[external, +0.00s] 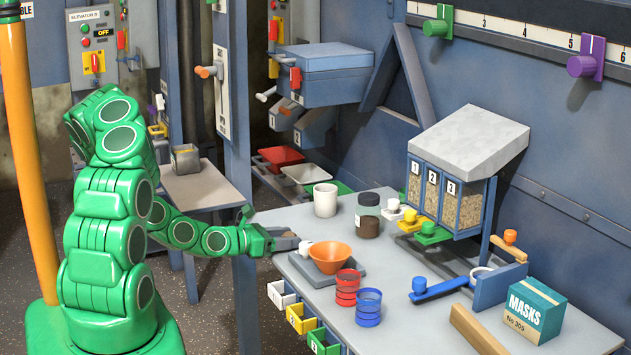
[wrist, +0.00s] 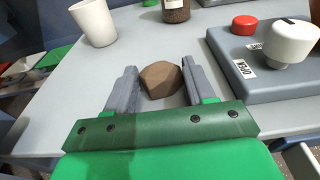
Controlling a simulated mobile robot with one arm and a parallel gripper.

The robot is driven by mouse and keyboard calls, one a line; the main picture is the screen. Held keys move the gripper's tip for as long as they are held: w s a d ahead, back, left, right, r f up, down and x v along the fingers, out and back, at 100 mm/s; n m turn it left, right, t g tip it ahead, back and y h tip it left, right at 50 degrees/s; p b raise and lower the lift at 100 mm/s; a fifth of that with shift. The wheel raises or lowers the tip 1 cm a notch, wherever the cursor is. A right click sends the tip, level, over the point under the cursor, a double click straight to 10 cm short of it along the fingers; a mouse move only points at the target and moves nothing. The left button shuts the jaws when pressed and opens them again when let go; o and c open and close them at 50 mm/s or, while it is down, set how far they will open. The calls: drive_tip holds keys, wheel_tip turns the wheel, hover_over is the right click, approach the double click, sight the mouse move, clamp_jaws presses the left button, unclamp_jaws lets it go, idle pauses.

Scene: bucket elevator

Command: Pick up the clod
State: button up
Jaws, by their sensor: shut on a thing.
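The clod (wrist: 161,79) is a brown, faceted lump between the grey fingers of my gripper (wrist: 158,72) in the wrist view. My gripper is shut on it. The clod sits near the fingertips, close against the right finger. In the external view my gripper (external: 284,239) is low over the left edge of the grey table (external: 420,306), left of the scale with the orange bowl. The clod is mostly hidden there by the fingers. I cannot tell whether it still touches the table top.
A scale (external: 317,273) with an orange bowl (external: 331,257) stands just right of my gripper. A white cup (external: 325,200) and a brown-filled jar (external: 368,216) stand behind it. Red rings (external: 347,288) and blue rings (external: 369,308) stand in front. Small drawers (external: 301,319) hang at the table's front edge.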

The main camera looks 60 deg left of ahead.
sight(285, 235)
drive_tip(key=shift+r, duration=5)
